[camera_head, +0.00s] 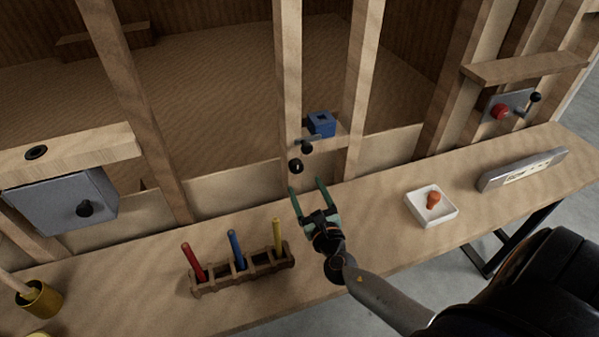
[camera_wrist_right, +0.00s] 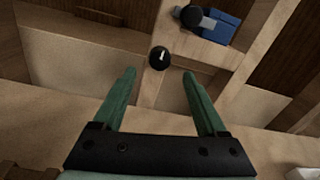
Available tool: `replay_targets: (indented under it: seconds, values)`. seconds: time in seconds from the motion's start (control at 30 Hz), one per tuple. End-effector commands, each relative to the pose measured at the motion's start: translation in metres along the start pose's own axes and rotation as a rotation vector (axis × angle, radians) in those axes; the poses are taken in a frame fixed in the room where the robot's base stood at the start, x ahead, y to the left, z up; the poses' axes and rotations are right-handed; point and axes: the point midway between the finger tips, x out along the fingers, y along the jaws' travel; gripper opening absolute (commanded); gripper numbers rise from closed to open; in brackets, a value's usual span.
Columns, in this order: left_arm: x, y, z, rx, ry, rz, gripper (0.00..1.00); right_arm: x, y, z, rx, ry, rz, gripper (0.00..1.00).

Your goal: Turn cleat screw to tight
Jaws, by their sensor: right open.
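A round black knob with a white mark (camera_head: 295,166) sits low on the middle upright post; it looks like the cleat screw. It also shows in the right wrist view (camera_wrist_right: 159,59), ahead of and between my fingertips. My right gripper (camera_head: 306,186) is open, with its two green fingers pointing at the post and nothing between them. In the right wrist view the gripper (camera_wrist_right: 159,76) appears short of the knob, not touching it. My left gripper is not in view.
A blue block (camera_head: 321,124) and a black-knobbed lever (camera_head: 306,148) sit just above the knob. A wooden rack (camera_head: 240,277) with red, blue and yellow sticks stands left of my gripper. A white dish (camera_head: 432,207) holds an orange item. A grey box (camera_head: 62,212) is at far left.

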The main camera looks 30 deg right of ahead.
Motion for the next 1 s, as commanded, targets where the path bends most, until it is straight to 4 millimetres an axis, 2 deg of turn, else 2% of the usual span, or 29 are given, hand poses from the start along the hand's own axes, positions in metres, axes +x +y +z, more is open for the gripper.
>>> replay_targets:
  seconds: [0.1,0.3,0.47,0.73,0.77,1.0]
  values:
    - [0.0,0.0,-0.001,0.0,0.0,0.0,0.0,0.023,0.0,0.001,0.002,-0.002,-0.002,0.75]
    - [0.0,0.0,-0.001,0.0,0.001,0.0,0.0,0.049,0.0,0.0,0.001,-0.001,-0.001,0.75]
    - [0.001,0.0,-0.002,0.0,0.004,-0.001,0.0,0.057,0.0,0.0,0.001,0.0,0.0,0.75]
    - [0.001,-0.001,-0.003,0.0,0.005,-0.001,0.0,0.059,0.0,0.0,0.001,0.001,0.0,0.75]
    - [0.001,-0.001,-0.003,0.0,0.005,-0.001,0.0,0.059,0.0,0.0,0.001,0.001,0.0,0.74]
    - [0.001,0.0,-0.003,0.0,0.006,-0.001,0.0,0.058,0.0,0.0,0.001,0.001,0.0,0.47]
